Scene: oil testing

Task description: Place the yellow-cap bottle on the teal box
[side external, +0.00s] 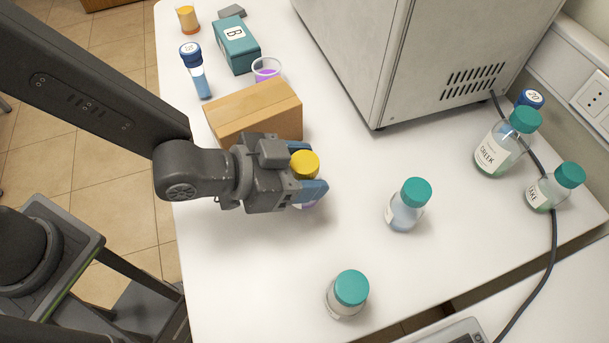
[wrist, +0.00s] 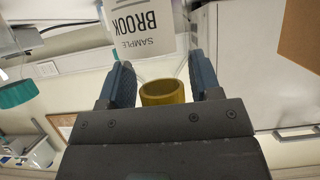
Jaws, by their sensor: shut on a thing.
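The yellow-cap bottle (side external: 305,164) is between the fingers of my gripper (side external: 310,176) in the side view, right of a cardboard box. My gripper is shut on it, with the blue fingers on either side. In the wrist view, my gripper (wrist: 161,84) frames the yellow cap (wrist: 162,92) and a white label reading "SAMPLE BROOK". Most of the bottle's body is hidden in the side view, so I cannot tell if its base touches the table. The teal box (side external: 238,50), marked B, stands at the back left of the table.
The cardboard box (side external: 254,114) stands between my gripper and the teal box. A clear cup with purple contents (side external: 266,70) and a blue-capped tube (side external: 196,72) are near the teal box. Teal-capped bottles (side external: 408,205) stand right and in front. A large grey machine (side external: 400,50) fills the back.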

